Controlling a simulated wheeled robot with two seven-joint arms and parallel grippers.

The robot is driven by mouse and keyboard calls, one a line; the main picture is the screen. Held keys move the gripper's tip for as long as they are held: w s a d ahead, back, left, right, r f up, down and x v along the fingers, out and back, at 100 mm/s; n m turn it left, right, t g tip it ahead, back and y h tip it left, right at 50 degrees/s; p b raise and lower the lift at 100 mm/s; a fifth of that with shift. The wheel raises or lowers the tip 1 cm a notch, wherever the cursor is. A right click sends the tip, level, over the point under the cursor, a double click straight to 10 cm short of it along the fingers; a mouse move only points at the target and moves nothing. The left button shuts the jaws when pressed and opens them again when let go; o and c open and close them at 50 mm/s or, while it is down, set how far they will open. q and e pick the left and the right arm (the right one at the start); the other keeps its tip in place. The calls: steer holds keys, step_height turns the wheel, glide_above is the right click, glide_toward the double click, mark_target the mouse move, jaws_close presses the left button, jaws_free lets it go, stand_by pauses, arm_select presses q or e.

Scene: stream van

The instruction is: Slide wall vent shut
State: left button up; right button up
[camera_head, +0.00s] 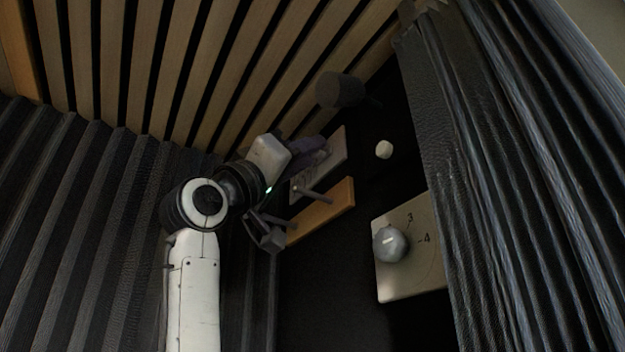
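A pale grey plate with dark slot-like marks, which looks like the wall vent (334,153), is on the dark wall in the middle of the view. My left gripper (290,194) is in front of its left part and hides some of it. Its dark fingers appear spread apart, with nothing seen between them. I cannot tell whether a finger touches the vent, or how far the vent is open. My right gripper is not in view.
A wooden rail (338,205) with pegs is just below the vent. A dark cylinder (339,91) is above it, and a small white knob (384,149) to its right. A dial plate (408,284) sits lower right. Dark curtains (500,180) hang at both sides.

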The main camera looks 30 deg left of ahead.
arm_select(q)
steer(key=shift+o, duration=0.3)
steer(key=shift+d+f, duration=0.1)
steer(key=b+v, duration=0.5)
steer(key=v, duration=0.5)
steer(key=shift+s, duration=0.1)
